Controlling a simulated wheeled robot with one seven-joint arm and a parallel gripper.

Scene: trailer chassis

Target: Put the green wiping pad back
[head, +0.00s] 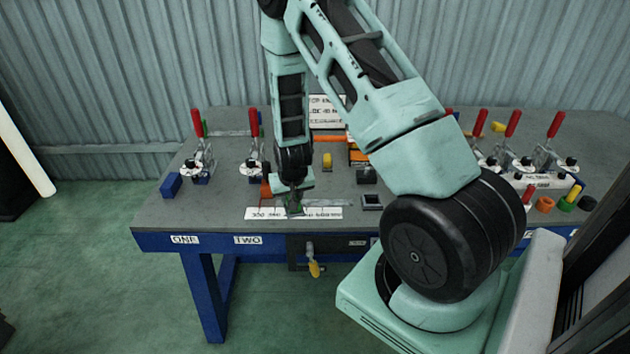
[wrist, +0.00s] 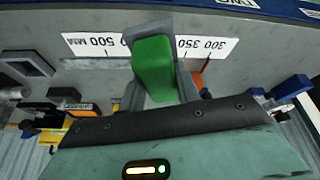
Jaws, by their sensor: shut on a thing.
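The green wiping pad (wrist: 153,66) is held between the two grey fingers of my gripper (wrist: 152,75) in the wrist view. In the head view my gripper (head: 293,204) points down over the front part of the bench, just above the white scale strip (head: 322,213). Only a small dark-green bit of the pad (head: 294,209) shows there. I cannot tell whether the pad touches the bench. A small square grey tray (head: 372,201) lies to the right of my gripper; it also shows in the wrist view (wrist: 26,66).
The grey bench top (head: 225,210) carries toggle clamps with red handles (head: 196,123) at left and right. A blue block (head: 171,185) lies at the left. A black block (head: 366,175) and a yellow piece (head: 327,160) stand behind the tray. My arm hides the bench's middle right.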

